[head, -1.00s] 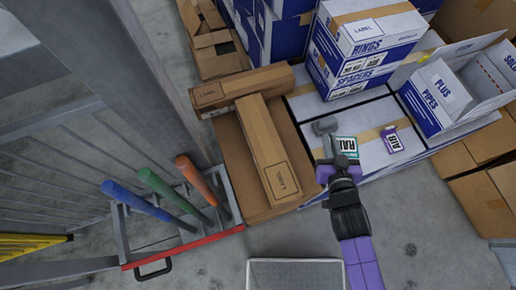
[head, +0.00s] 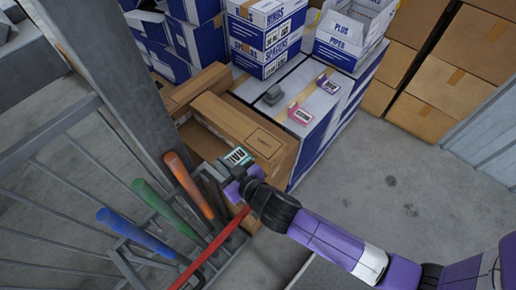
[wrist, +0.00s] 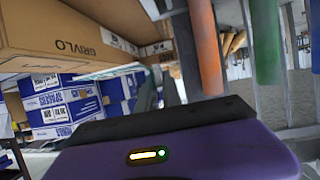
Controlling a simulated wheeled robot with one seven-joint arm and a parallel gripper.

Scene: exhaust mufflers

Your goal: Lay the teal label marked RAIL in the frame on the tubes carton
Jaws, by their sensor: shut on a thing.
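My gripper (head: 233,172) is shut on the teal label (head: 238,157), whose dark lettering faces up. It holds the label just in front of the near end of a long brown carton (head: 222,115). That carton has a printed outline frame (head: 265,143) on top at its near end, with nothing lying in it. A second long brown carton (head: 197,88) lies behind it. I cannot read the word tubes on either. The wrist view shows a brown carton printed GRIVLO (wrist: 85,35) close by and the teal label edge-on (wrist: 112,72).
A pink label (head: 301,114), a purple label (head: 328,85) and a grey block (head: 271,95) lie on the white and blue boxes. A rack with orange (head: 188,184), green (head: 163,207) and blue (head: 133,230) handles stands at left. The floor at right is clear.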

